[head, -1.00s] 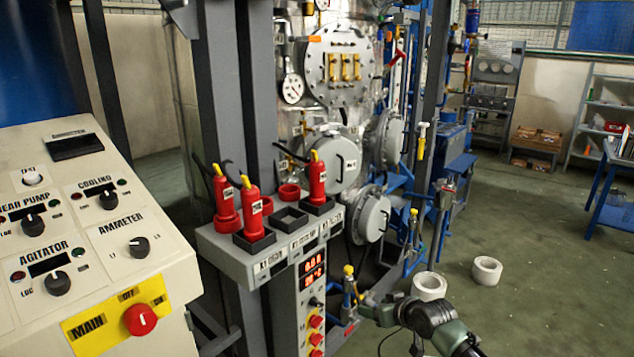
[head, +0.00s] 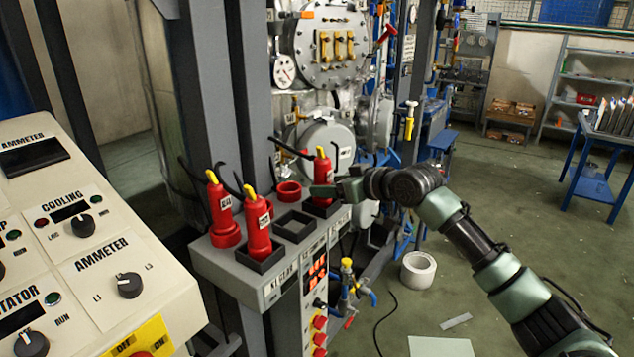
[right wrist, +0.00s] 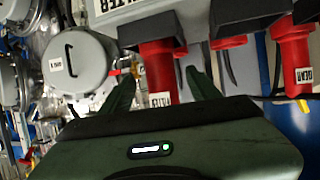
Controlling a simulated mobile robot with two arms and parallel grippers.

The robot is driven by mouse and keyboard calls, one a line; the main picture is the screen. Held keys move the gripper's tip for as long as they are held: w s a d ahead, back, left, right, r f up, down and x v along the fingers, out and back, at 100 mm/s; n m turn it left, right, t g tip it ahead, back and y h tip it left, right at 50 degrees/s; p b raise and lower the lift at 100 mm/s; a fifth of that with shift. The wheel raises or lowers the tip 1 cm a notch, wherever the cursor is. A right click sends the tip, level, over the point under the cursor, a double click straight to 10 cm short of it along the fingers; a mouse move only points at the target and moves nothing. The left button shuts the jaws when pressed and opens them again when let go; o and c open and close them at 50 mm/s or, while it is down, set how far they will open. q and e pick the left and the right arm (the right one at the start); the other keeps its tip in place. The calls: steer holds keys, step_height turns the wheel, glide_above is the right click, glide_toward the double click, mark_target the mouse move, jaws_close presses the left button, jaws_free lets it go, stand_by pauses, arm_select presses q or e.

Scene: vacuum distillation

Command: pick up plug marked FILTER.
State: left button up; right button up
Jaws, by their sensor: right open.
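Three red plugs with yellow tips stand on a grey socket box. The rightmost plug (head: 321,170) sits upright in a black square holder. In the right wrist view, upside down, this plug (right wrist: 158,68) hangs below a box label whose visible end reads like "TER"; its own tag is too small to read surely. My right gripper (head: 322,190) is at this plug in the head view. In the wrist view the open fingers of the gripper (right wrist: 160,88) lie on either side of the plug, with gaps. My left gripper is out of view.
The other plugs, at left (head: 221,212) and middle (head: 257,225), stand close by. The control console (head: 75,250) fills the left. A white roll (head: 418,270) stands on the floor.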

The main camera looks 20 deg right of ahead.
steer(key=p+x, duration=0.1)
steer(key=x, duration=0.2)
steer(key=shift+a+f+p, duration=0.1)
steer(key=shift+a+p, duration=0.05)
steer(key=shift+p, duration=0.2)
steer(key=p+x, duration=0.1)
steer(key=x, duration=0.2)
steer(key=shift+f, duration=0.25)
steer(key=shift+w+f, duration=0.1)
steer(key=shift+f, duration=0.05)
steer(key=c, duration=1.3)
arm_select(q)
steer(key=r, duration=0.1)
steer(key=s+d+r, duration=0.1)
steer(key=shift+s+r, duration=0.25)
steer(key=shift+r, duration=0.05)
arm_select(e)
jaws_close()
